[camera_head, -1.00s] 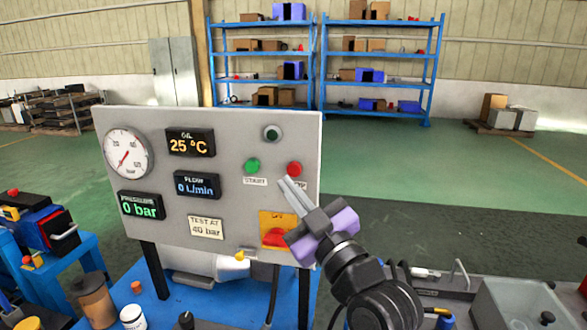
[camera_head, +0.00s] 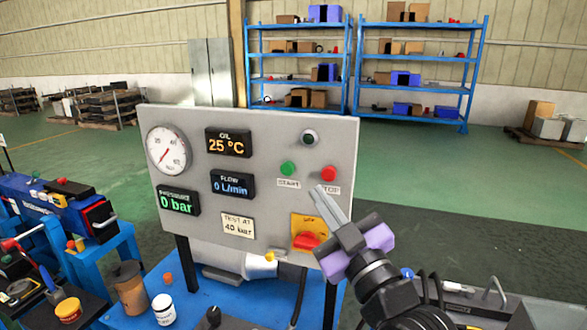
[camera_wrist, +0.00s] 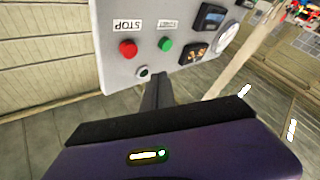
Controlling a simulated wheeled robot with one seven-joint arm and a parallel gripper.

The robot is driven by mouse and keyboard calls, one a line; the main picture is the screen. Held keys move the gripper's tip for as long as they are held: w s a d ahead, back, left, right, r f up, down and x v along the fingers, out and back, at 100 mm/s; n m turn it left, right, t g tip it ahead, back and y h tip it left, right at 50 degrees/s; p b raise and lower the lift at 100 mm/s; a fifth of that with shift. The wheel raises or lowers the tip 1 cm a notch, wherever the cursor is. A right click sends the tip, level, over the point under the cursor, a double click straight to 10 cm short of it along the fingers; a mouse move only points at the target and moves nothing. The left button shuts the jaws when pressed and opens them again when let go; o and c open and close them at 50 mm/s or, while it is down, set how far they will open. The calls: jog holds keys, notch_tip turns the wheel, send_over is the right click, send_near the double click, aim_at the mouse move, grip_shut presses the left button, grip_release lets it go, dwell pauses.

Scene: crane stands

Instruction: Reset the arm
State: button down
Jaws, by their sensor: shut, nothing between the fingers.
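My gripper (camera_head: 331,205) is shut and empty, its fingers pointing up and left in front of the lower right part of the grey control panel (camera_head: 270,130). The red stop button (camera_head: 328,173) is just above the fingertips, and the green start button (camera_head: 288,168) is to its left. A red rotary switch (camera_head: 307,240) on a yellow plate is left of the gripper's body. In the wrist view the red button (camera_wrist: 127,48) and green button (camera_wrist: 165,44) appear upside down beyond the shut fingers (camera_wrist: 154,95). I cannot tell whether the fingertips touch the panel.
The panel stands on a blue bench (camera_head: 240,305) with a white jar (camera_head: 163,309) and a brown container (camera_head: 129,290). A blue machine (camera_head: 60,207) is at the left. Blue shelves (camera_head: 298,82) stand far back. Open green floor lies behind the panel.

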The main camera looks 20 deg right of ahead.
jog(key=s+f+m+g+h, duration=0.1)
jog(key=s+f+m+g, duration=0.1)
jog(key=s+f, duration=0.6)
jog(key=s+f+m+g, duration=0.2)
jog(key=s+f, duration=0.7)
jog(key=s, duration=1)
jog(key=s+f+m+g+h, duration=0.1)
jog(key=s+f+m+g, duration=0.1)
jog(key=s+f, duration=0.7)
jog(key=s+m, duration=0.1)
jog(key=s, duration=0.4)
jog(key=shift+s+d+h, duration=0.25)
jog(key=shift+h, duration=0.05)
